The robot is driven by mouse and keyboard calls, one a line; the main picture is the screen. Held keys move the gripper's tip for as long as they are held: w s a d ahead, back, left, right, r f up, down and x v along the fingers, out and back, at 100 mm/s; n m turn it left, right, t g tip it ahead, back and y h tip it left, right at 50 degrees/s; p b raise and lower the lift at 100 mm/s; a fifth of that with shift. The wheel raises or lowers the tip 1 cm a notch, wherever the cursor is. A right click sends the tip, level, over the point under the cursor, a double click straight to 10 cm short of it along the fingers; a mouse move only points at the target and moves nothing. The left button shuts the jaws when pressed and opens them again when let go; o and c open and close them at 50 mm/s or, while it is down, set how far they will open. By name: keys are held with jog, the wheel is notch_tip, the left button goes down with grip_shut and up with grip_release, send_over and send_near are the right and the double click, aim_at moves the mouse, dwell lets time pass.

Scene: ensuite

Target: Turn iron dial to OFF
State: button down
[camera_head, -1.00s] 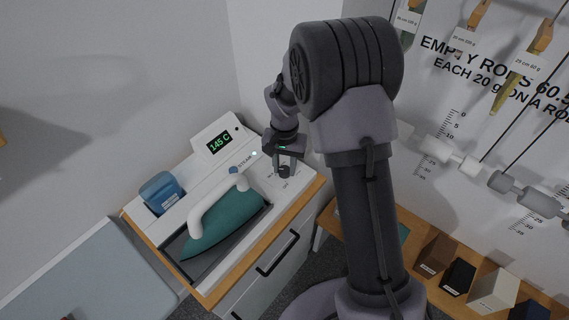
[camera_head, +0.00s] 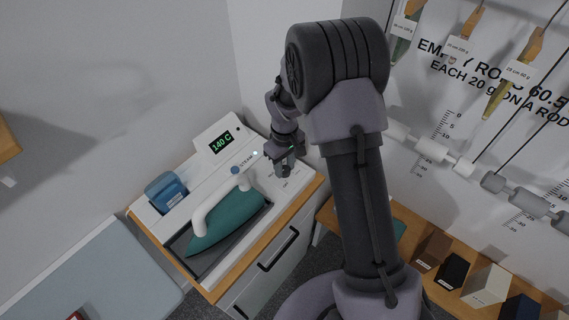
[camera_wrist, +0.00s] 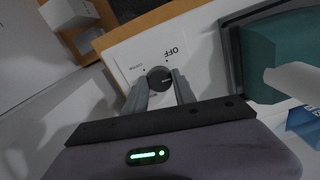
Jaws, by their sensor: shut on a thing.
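The iron dial (camera_wrist: 160,78) is a round dark knob on a white panel in the wrist view. "OFF" (camera_wrist: 173,51) is printed beside it, with smaller labels around it. A pale mark on the knob points to the right of the picture, not clearly at OFF. My gripper (camera_wrist: 162,88) has one finger on either side of the knob and is shut on it. In the head view my gripper (camera_head: 285,162) reaches down to the panel, largely covering the dial. The teal iron (camera_head: 228,222) with a white handle rests on its station. The display (camera_head: 222,142) reads 140 C.
A blue water tank (camera_head: 167,192) stands at the station's left end. A pale ironing board (camera_head: 100,275) is at lower left. Dark and pale blocks (camera_head: 490,284) sit on a wooden shelf at right. The wall is close behind the station.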

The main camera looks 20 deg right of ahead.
aim_at(285, 169)
jog(key=n+p, duration=0.1)
jog(key=n, duration=0.3)
jog(key=shift+n, duration=0.3)
jog(key=shift+n+p, duration=0.85)
jog(key=shift+n, duration=1.55)
jog(key=c, duration=1)
grip_release()
jog(key=shift+r, duration=0.1)
notch_tip(285, 169, up, 17)
jog(key=p, duration=0.3)
jog(key=shift+r, duration=0.1)
